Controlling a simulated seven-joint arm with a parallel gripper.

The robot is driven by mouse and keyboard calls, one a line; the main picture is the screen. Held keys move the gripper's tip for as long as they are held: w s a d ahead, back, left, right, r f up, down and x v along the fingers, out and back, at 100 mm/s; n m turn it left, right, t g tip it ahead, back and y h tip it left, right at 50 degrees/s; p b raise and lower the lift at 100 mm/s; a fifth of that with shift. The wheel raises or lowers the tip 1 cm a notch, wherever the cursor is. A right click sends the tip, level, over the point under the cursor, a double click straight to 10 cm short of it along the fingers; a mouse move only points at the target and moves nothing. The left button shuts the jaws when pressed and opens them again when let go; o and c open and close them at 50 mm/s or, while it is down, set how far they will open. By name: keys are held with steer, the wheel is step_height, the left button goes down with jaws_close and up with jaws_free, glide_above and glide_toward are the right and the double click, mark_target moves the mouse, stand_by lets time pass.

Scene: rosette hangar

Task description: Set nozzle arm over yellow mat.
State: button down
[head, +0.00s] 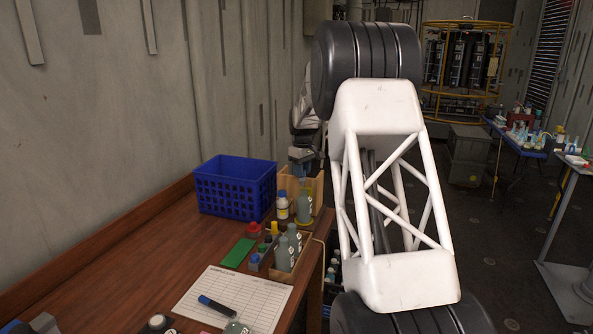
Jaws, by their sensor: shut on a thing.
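My gripper (302,162) is at the far right end of the wooden table, small in the view and partly hidden by my own arm. It points down over the top of a grey-green bottle (305,204) and is shut. The nozzle arm in its grip is too small and covered to make out, and I cannot tell which way it points. The bottle stands upright by a tan wooden box. A bit of yellow, seemingly the yellow mat (303,223), shows at the bottle's base. Most of the mat is hidden.
A blue crate (236,187) stands left of my gripper. A white bottle (282,205), a red cap (254,230), a green pad (238,253) and a wooden rack (292,266) of bottles are nearer. A paper sheet (232,298) with a marker lies in front.

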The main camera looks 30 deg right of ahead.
steer(key=shift+s+d+n, duration=0.15)
steer(key=shift+d+n, duration=0.35)
steer(key=c, duration=0.8)
jaws_free()
steer(key=shift+r, duration=0.1)
steer(key=shift+r, duration=3.8)
